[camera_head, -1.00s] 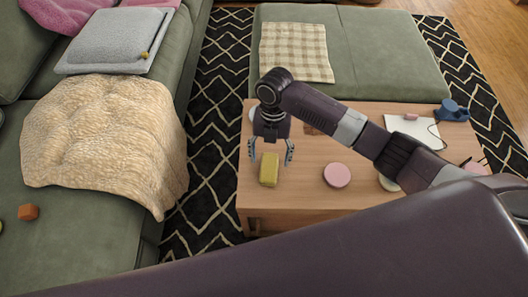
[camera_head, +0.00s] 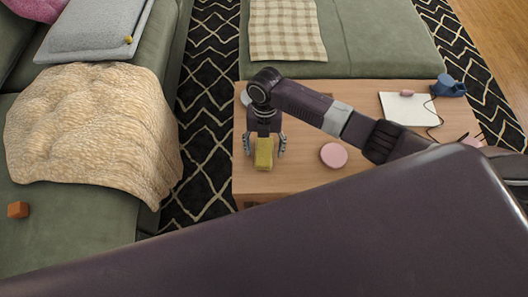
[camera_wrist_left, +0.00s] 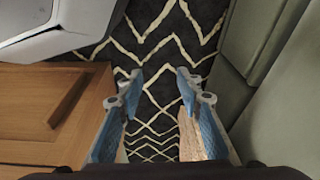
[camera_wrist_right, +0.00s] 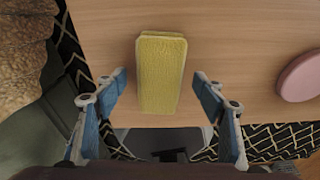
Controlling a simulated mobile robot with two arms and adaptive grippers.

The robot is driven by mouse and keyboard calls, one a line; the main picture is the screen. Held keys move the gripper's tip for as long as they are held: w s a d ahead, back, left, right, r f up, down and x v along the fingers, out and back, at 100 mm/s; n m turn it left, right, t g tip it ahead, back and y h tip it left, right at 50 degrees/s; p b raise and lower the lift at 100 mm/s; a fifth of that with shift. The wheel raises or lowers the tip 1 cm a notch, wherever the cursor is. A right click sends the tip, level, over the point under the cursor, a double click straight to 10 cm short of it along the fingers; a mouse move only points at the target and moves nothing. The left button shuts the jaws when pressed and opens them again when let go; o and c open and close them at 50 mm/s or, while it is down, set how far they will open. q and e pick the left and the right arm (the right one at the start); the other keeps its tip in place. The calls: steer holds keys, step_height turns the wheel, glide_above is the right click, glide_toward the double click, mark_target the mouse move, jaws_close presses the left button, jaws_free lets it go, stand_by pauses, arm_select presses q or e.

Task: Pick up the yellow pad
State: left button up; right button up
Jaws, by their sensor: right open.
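The yellow pad (camera_head: 264,153) is a small oblong block lying on the wooden coffee table (camera_head: 300,178) near its left end. In the right wrist view the pad (camera_wrist_right: 161,72) reaches in between the fingertips. My right gripper (camera_head: 265,146) is open around it, one finger on each side. In the right wrist view the right gripper (camera_wrist_right: 158,82) shows a gap between each finger and the pad. My left gripper (camera_wrist_left: 158,76) is open and empty in the left wrist view, above the patterned rug; it is not seen in the head view.
A round pink thing (camera_head: 333,155) lies right of the pad. A white sheet (camera_head: 408,108) and a blue pot (camera_head: 448,86) are at the table's far right. Green seats (camera_head: 385,40) border the table. A tan blanket (camera_head: 90,130) covers the left seat.

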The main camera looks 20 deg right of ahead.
mark_target(264, 150)
steer(key=shift+c, duration=0.5)
steer(key=c, duration=1.1)
steer(key=shift+o, duration=0.2)
